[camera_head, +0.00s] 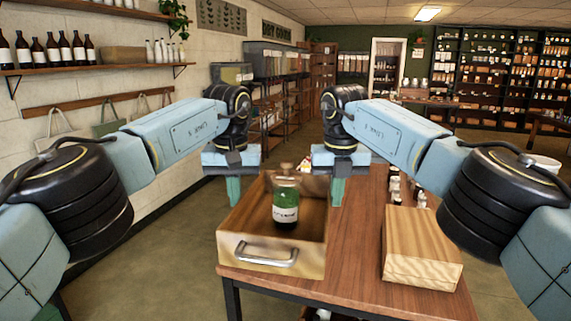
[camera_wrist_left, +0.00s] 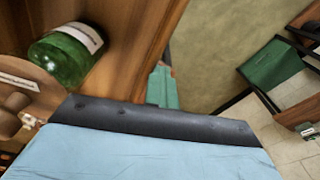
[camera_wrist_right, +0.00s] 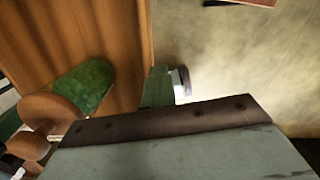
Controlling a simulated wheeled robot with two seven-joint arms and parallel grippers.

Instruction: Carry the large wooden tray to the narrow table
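The large wooden tray (camera_head: 232,251) is a deep open box with a metal handle (camera_head: 266,255) on its front. It sits at the near left corner of a brown table, with a green bottle (camera_head: 286,206) standing inside. My left gripper (camera_head: 234,190) points down by the tray's left wall. My right gripper (camera_head: 338,190) points down by the right wall. In the left wrist view, green fingers (camera_wrist_left: 162,88) are at the wooden wall's edge; the right wrist view also shows green fingers (camera_wrist_right: 158,88) beside the wall. Whether either grips the wall is unclear.
A wooden box (camera_head: 422,248) lies on the table right of the tray. Several small bottles (camera_head: 394,186) stand behind it. Wall shelves (camera_head: 95,65) with bottles run along the left. The floor (camera_head: 150,255) left of the table is clear.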

